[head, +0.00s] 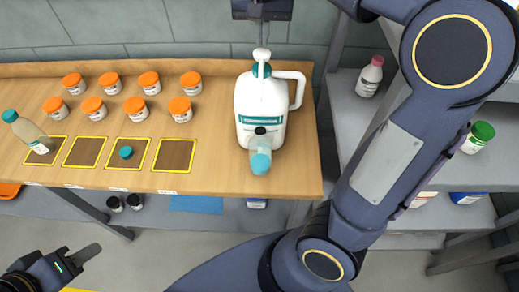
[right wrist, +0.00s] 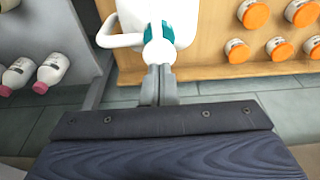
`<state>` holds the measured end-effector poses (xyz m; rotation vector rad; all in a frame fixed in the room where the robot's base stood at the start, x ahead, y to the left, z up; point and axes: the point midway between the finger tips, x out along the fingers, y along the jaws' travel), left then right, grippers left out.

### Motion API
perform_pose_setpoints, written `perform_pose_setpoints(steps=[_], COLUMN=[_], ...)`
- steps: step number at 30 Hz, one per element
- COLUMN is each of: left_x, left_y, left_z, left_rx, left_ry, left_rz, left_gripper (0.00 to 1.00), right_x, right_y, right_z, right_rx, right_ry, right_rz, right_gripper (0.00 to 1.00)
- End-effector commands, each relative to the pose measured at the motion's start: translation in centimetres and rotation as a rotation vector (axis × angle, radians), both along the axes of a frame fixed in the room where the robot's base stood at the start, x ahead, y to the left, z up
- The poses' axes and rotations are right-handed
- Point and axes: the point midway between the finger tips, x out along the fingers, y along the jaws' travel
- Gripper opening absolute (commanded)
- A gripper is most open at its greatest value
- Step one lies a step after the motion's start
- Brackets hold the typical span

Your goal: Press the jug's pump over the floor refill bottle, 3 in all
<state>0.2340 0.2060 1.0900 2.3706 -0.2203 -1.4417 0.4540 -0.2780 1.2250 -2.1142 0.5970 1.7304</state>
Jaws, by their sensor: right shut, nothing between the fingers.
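The white jug (head: 262,105) with a teal label stands near the right end of the wooden counter. Its white pump head (head: 261,54) sits on a teal collar. In front of it stands a clear, uncapped bottle (head: 261,158) with teal liquid low inside, taken as the refill bottle. A loose teal cap (head: 126,152) lies on a marked square. My right gripper (right wrist: 158,70) is shut and empty, fingertips close to the pump head (right wrist: 160,52); I cannot tell whether they touch. My left gripper (head: 88,251) is low at the left, away from the counter; its jaw opening is unclear.
Several orange-lidded jars (head: 149,82) stand left of the jug. A teal-capped bottle (head: 29,133) stands on the leftmost marked square. Grey shelves (head: 352,108) with bottles are on the right, beside my right arm. The counter between squares and jug is clear.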

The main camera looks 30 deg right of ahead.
Motion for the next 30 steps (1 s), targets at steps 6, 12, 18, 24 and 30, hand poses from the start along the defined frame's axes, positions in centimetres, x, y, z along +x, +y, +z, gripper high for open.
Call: perform_pose_setpoints(steps=[6,12,18,24,30], left_x=[0.0,0.0,0.0,0.0,0.0], left_y=[0.0,0.0,0.0,0.0,0.0], left_z=[0.0,-0.2,-0.7,-1.2,-1.7], left_rx=[0.0,0.0,0.0,0.0,0.0], left_ry=[0.0,0.0,0.0,0.0,0.0], left_rz=[0.0,0.0,0.0,0.0,0.0], left_gripper=[0.36,0.36,0.36,0.36,0.36], right_x=[0.0,0.0,0.0,0.0,0.0], right_y=[0.0,0.0,0.0,0.0,0.0], right_z=[0.0,-0.2,-0.9,-1.7,-2.4], right_rx=[0.0,-0.001,-0.001,-0.001,0.0], right_ry=[-0.001,-0.001,-0.001,-0.001,0.0], right_rz=[0.0,0.0,0.0,0.0,0.0], right_gripper=[0.0,0.0,0.0,0.0,0.0])
